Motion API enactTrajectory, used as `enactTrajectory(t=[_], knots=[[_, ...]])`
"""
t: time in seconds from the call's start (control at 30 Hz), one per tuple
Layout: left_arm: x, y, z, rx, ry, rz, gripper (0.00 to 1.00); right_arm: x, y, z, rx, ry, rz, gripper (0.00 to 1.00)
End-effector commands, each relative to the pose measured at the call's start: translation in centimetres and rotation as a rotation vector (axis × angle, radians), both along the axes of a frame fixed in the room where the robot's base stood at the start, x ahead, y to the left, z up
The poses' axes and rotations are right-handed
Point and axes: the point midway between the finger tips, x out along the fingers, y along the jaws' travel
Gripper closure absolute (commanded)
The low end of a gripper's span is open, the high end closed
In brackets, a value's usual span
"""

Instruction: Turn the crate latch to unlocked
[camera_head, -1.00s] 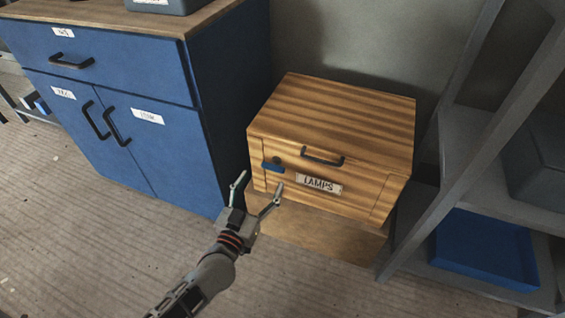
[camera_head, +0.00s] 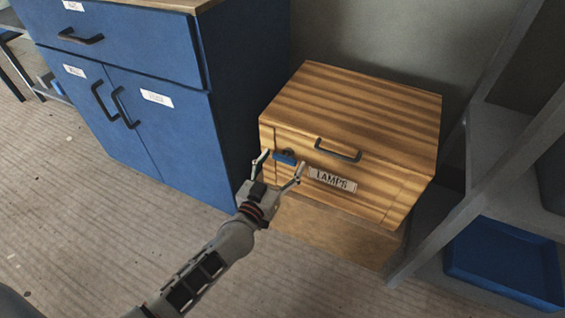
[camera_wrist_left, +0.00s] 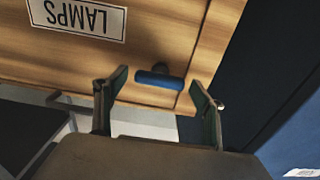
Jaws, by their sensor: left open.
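The wooden crate (camera_head: 350,115) stands between the blue cabinet and the grey shelf. Its blue latch (camera_head: 285,160) with a dark pivot is on the front face at the left, lying roughly level. My left gripper (camera_head: 282,166) is open, with its two fingers pointing at the crate front, one on each side of the latch in the picture. In the left wrist view the latch (camera_wrist_left: 160,79) shows between and beyond the fingertips of my left gripper (camera_wrist_left: 160,88), and a gap seems to remain. My right gripper is not in view.
The crate front bears a dark handle (camera_head: 338,150) and a LAMPS label (camera_head: 332,180), which is upside down in the wrist view. A blue cabinet (camera_head: 165,130) stands close on the left. A grey shelf with a blue tray (camera_head: 505,262) stands on the right.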

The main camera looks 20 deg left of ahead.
Motion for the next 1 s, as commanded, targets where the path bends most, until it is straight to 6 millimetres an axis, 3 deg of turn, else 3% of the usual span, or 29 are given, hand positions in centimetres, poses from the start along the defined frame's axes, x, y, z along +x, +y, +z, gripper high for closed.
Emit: enactTrajectory(t=[0.13, 0.3, 0.67, 1.0], knots=[[0.0, 0.0, 0.1, 0.0, -0.001, 0.0, 0.31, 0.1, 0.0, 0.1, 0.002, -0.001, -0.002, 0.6], [0.0, 0.0, 0.0, 0.0, -0.001, 0.0, 0.69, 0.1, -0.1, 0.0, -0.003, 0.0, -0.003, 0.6], [0.0, 0.1, 0.1, -0.031, -0.001, 0.001, 0.69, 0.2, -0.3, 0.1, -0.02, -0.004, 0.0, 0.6], [0.1, 0.0, 0.4, -0.241, 0.004, -0.001, 0.69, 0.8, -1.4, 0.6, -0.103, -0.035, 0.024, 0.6]])
